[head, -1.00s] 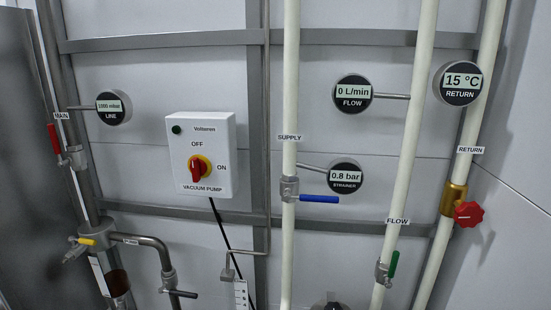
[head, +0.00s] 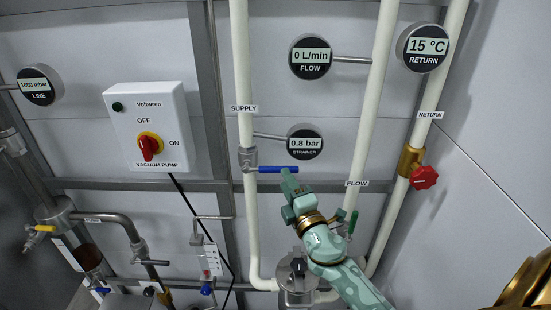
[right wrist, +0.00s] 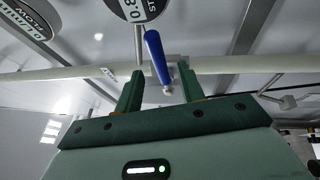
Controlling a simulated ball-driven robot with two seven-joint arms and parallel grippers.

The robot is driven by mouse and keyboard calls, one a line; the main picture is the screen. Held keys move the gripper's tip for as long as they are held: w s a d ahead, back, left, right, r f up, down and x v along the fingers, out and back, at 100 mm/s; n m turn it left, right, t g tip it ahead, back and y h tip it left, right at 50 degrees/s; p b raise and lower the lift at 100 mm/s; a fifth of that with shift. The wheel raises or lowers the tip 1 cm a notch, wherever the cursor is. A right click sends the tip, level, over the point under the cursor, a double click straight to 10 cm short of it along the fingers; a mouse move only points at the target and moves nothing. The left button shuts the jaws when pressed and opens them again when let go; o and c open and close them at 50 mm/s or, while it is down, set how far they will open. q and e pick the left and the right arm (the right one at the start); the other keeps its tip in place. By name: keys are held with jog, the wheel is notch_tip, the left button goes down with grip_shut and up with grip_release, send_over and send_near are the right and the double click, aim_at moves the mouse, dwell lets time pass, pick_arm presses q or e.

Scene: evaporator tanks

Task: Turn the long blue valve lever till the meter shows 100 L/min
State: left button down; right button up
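The long blue valve lever (head: 284,169) lies level, pointing right from its valve on the supply pipe (head: 245,100), square to the pipe. The flow meter (head: 310,57) reads 0 L/min. My right gripper (head: 289,174) is just below the lever's right part in the head view. In the right wrist view the gripper (right wrist: 160,85) is open, with its two green fingers apart. The blue lever (right wrist: 157,56) shows in line with the gap between them; I cannot tell whether they touch it. My left gripper is not in view.
The strainer meter (head: 305,142), at 0.8 bar, is just above the lever. The flow pipe (head: 366,120) with a green lever (head: 352,222) and the return pipe with a red knob (head: 424,177) stand to the right. The vacuum pump box (head: 146,126) is left.

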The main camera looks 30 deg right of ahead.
aim_at(270, 169)
jog(key=x, duration=0.7)
jog(key=shift+w+p, duration=0.15)
jog(key=shift+p, duration=0.2)
grip_shut()
